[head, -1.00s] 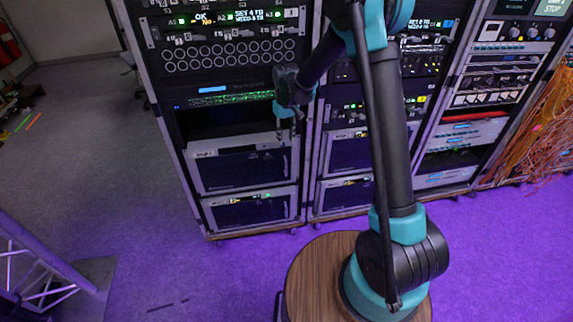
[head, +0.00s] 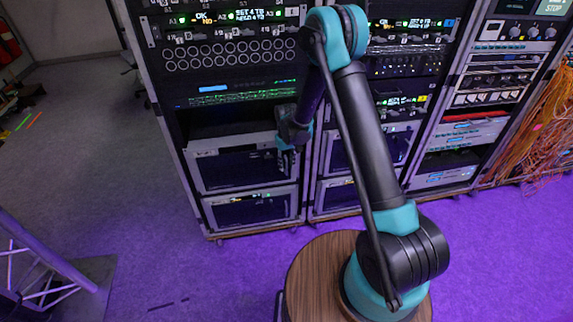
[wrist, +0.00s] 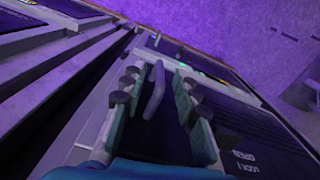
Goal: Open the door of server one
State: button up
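The left rack holds two dark-fronted server units, an upper one (head: 228,172) and a lower one (head: 245,211). I cannot read which is server one. My gripper (head: 287,162) is at the right side of the upper unit's front. In the wrist view my gripper (wrist: 155,75) is open, its fingers spread on either side of a grey bar handle (wrist: 154,92). Whether the fingers touch the handle I cannot tell. The dark panel (wrist: 235,125) beside it carries "LOCK" and "OPEN" lettering. The door looks shut.
A second rack (head: 340,155) stands just right of the left one. Orange cables (head: 535,130) hang at the far right. A metal truss (head: 40,265) stands at lower left. The floor (head: 190,270) before the left rack is clear.

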grip_shut()
jog(key=shift+s, duration=0.1)
dwell(0.5)
